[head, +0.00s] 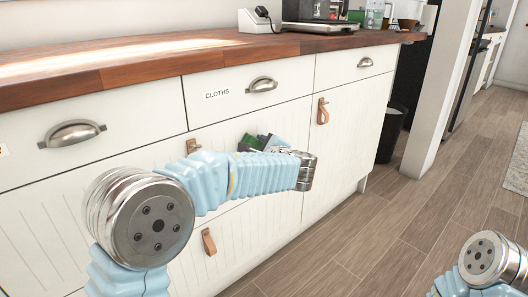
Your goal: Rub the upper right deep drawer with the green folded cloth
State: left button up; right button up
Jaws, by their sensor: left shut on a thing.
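The green folded cloth (249,143) shows as a small dark green piece above my left forearm. My left gripper (259,142) is shut on it, mostly hidden behind my own arm. The cloth is in front of the white deep drawer (222,139) with a leather pull (193,146), below the drawer labelled CLOTHS (225,92). My arm covers much of that deep front. I cannot tell whether the cloth touches it. My right gripper is out of view; only part of my right arm shows at the lower right.
A wooden worktop (190,60) runs above the drawers, with a black phone (262,12) and a machine on it. Cup handles and leather pulls stick out from the fronts. A dark bin (391,133) stands by a white post (447,85). The wooden floor (400,215) at right is clear.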

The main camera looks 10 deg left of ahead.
pick_arm(q)
jog(key=s+a+b, duration=0.2)
jog(key=shift+s+a, duration=0.25)
jog(key=shift+s, duration=0.15)
jog(key=shift+s+a+b, duration=0.5)
jog(key=shift+s+a, duration=0.05)
jog(key=shift+s, duration=0.2)
jog(key=shift+s+a+b, duration=0.5)
jog(key=shift+s, duration=0.2)
jog(key=shift+d, duration=0.1)
jog(key=shift+s+d+b, duration=0.2)
jog(key=shift+s+d, duration=0.75)
jog(key=shift+d, duration=0.25)
jog(key=shift+s+d+b, duration=0.15)
jog(key=shift+s+d, duration=0.75)
jog(key=shift+d, duration=0.25)
jog(key=shift+s+d, duration=0.9)
jog(key=shift+d, duration=0.3)
